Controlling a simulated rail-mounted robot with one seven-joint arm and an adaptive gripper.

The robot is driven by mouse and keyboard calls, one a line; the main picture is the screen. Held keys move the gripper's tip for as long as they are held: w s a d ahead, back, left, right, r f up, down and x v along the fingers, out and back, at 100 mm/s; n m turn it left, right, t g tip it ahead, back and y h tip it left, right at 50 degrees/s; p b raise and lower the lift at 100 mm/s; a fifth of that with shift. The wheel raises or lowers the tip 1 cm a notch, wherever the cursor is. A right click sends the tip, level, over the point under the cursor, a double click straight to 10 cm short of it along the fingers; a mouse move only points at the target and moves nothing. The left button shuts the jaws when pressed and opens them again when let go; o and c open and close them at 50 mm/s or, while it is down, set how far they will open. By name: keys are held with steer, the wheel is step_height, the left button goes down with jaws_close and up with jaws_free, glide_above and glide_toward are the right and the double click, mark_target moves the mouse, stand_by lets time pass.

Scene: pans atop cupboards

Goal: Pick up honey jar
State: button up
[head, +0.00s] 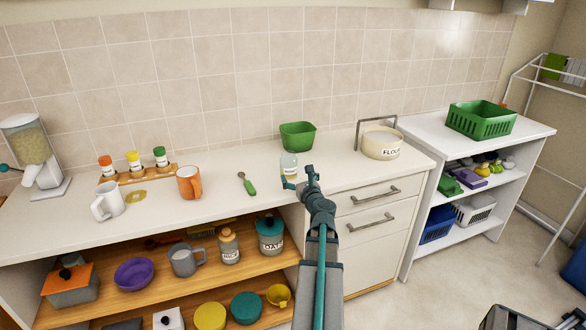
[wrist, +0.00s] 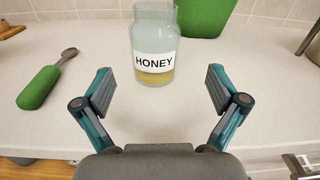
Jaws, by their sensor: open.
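The honey jar (wrist: 155,50) is clear glass with a white HONEY label and a little amber honey at the bottom. It stands upright on the white countertop. In the head view the jar (head: 289,165) is partly covered by my gripper (head: 300,180). In the wrist view my gripper (wrist: 160,92) is open and empty. Its two fingers are apart, to the left and right of the jar's lower part and nearer the camera. The jar is ahead, roughly centred between them, and I see no contact. The jar's top is cut off in the wrist view.
A green square bowl (head: 298,136) stands just behind the jar. A green-handled utensil (wrist: 45,83) lies to the left. A flour pot (head: 381,144) and a metal rail (head: 376,120) are to the right. An orange mug (head: 189,183) stands further left. Counter in front of the jar is clear.

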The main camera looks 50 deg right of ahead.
mark_target(287, 161)
steer(key=p+x, duration=0.1)
steer(key=x, duration=0.9)
steer(key=shift+w+a+p, duration=0.15)
steer(key=shift+w+p, duration=0.2)
steer(key=shift+w, duration=0.1)
steer(key=shift+r, duration=0.1)
steer(key=c, duration=1.4)
steer(key=shift+c, duration=0.3)
